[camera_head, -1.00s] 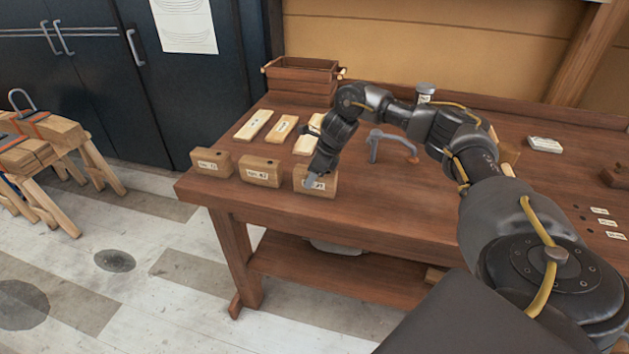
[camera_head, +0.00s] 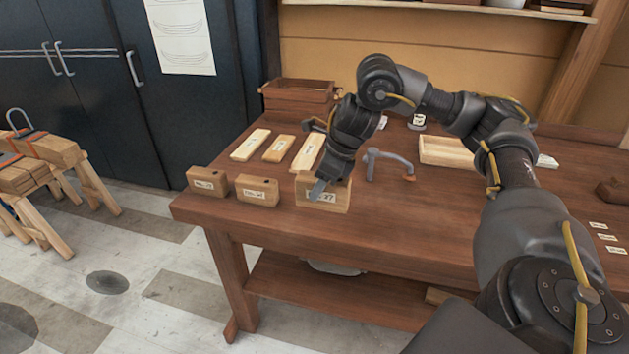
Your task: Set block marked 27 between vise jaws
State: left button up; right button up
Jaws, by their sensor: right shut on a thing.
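The block marked 27 (camera_head: 338,198) is a light wooden block with a label on its front face, at the front edge of the workbench. My right gripper (camera_head: 320,188) comes down over it from above and is shut on it. The fingers cover part of the label and front face. I cannot tell whether the block touches the bench top or is slightly above it. No vise jaws can be made out. My left gripper is not in view.
Two similar labelled blocks (camera_head: 257,191) (camera_head: 207,182) stand to the left on the workbench (camera_head: 420,235). Pale labelled strips (camera_head: 278,149) lie behind. A grey bent tool with an orange end (camera_head: 388,160) is right of the block. A wooden crate (camera_head: 298,95) and open tray (camera_head: 446,152) stand farther back.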

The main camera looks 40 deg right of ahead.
jog(key=shift+s+a+r, duration=0.3)
jog(key=shift+s, duration=0.3)
jog(key=shift+s+a+r, duration=0.3)
jog(key=shift+s, duration=0.3)
